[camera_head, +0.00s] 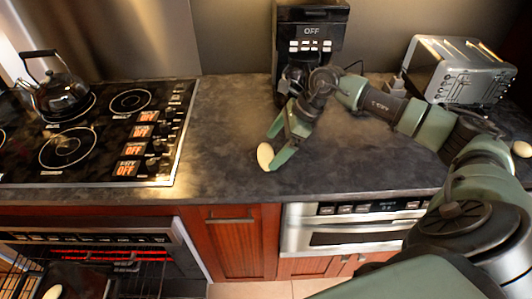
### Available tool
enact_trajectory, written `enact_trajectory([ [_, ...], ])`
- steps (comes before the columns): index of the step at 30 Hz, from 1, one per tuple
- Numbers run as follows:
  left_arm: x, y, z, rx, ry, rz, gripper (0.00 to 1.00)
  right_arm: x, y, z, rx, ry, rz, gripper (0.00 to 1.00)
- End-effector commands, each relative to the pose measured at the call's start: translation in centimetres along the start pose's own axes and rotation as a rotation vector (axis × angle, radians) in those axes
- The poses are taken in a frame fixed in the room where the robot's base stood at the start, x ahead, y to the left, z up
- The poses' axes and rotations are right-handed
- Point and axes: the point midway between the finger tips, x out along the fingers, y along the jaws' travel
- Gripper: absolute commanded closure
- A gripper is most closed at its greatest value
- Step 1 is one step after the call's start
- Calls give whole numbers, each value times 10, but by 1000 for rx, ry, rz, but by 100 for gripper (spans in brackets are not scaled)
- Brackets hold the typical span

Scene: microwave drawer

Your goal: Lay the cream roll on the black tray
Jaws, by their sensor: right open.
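A cream roll (265,156) lies on the dark countertop near its front edge. My right gripper (274,147) is open and points down at the counter, its green fingertips right at the roll's right side. I cannot tell whether they touch it. The black tray (85,281) shows at the lower left, on a wire rack at the oven, partly cut off by the picture's bottom edge. Another cream roll (53,292) lies on it. A further cream rounded object (521,149) sits at the far right edge of the counter. My left gripper is out of view.
A cooktop with a kettle (55,93) is at the left, above the open oven with red glowing elements (115,256). A coffee maker (310,38) and a toaster (458,68) stand at the back. The counter (222,130) between cooktop and gripper is clear.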

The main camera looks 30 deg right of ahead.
Motion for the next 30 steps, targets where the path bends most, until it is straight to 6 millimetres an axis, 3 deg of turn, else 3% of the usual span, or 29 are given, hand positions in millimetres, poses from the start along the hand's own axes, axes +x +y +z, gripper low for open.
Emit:
enact_trajectory([
  [2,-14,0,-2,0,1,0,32,9,3,1,2,0,5,0],
  [6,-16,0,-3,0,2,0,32,28,2,0,1,-1,3,0],
  [14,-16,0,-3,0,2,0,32,33,1,-1,0,-1,0,0],
  [15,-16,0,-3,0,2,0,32,33,1,-1,0,-1,0,3],
  [20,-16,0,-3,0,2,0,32,33,1,-1,0,-1,0,47],
  [21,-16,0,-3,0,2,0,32,33,1,-1,0,-1,0,51],
  [30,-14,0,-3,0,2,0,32,31,1,0,0,-1,0,51],
])
